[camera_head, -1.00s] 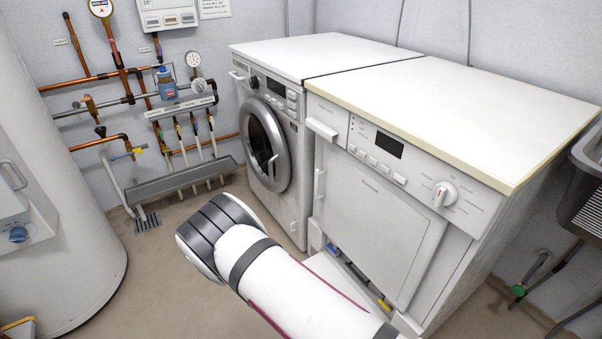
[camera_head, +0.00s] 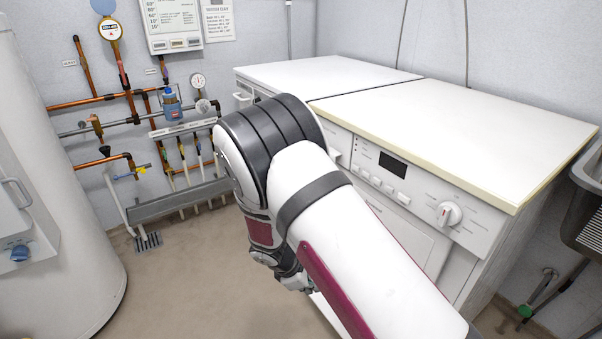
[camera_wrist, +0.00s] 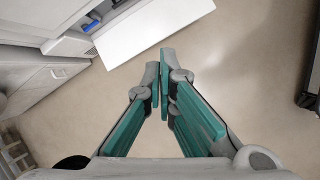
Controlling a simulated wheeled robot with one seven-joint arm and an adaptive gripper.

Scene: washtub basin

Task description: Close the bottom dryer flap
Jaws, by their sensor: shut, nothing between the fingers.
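The white dryer (camera_head: 440,195) stands on the right in the head view, its lower front mostly hidden behind my arm. In the wrist view, its bottom flap (camera_wrist: 150,27) is a white panel sticking out level from the foot of the dryer front (camera_wrist: 35,70), so it stands open. A dark opening with a blue part shows beside the flap. My gripper (camera_wrist: 160,70) is shut and empty, its fingertips over the bare floor in the picture, just below the flap's edge and apart from it.
The washing machine (camera_head: 243,95) stands left of the dryer, mostly behind my arm. Pipes and a bottle (camera_head: 171,104) are on the back wall. A large white tank (camera_head: 55,190) is at the left, and a grey basin (camera_head: 590,200) at the right. The floor (camera_head: 190,275) between tank and machines is clear.

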